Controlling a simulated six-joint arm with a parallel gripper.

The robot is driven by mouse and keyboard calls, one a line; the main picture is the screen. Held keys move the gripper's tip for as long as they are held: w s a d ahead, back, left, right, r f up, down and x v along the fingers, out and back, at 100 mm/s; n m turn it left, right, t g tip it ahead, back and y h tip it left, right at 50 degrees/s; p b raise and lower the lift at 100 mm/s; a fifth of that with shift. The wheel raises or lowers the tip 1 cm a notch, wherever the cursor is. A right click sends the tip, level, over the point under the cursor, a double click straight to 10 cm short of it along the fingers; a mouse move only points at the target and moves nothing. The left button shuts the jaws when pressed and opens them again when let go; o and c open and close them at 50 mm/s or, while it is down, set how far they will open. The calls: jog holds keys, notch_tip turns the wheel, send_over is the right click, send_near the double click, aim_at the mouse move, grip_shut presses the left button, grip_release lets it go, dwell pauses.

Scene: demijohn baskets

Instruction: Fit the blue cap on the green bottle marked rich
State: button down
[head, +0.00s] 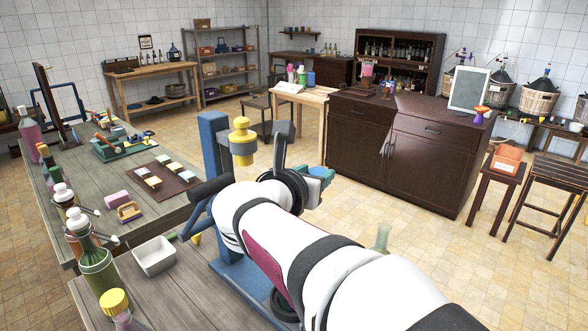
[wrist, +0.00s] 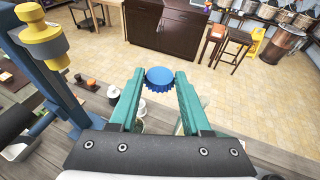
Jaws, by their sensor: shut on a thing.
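My gripper (wrist: 158,88) is shut on the blue cap (wrist: 160,76), a ridged round cap held between the teal fingertips above the bench. In the head view the blue cap (head: 318,172) shows at the end of my arm, beside a finger. A green bottle (head: 98,273) stands upright at the front left of the head view, well left of my gripper. A pale green bottle neck (head: 383,237) shows behind my arm; its lower part is hidden. I cannot read a "rich" mark on either bottle.
A blue post with a yellow-topped device (head: 240,145) stands close to my gripper; it also shows in the wrist view (wrist: 42,35). A white tray (head: 154,256) and several other bottles stand on the wooden bench (head: 170,295). Open floor lies beyond the bench.

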jog(key=w+a+f+m+g+h, duration=0.1)
jog(key=w+a, duration=0.3)
jog(key=shift+w+a+f, duration=0.25)
jog(key=shift+a+f, duration=0.05)
jog(key=shift+f, duration=0.1)
jog(key=shift+f, duration=0.1)
notch_tip(320, 180, down, 7)
jog(key=shift+r, duration=0.2)
jog(key=shift+s+f, duration=0.1)
jog(key=shift+f, duration=0.9)
dwell(1.1)
jog(key=shift+c, duration=1.4)
grip_release()
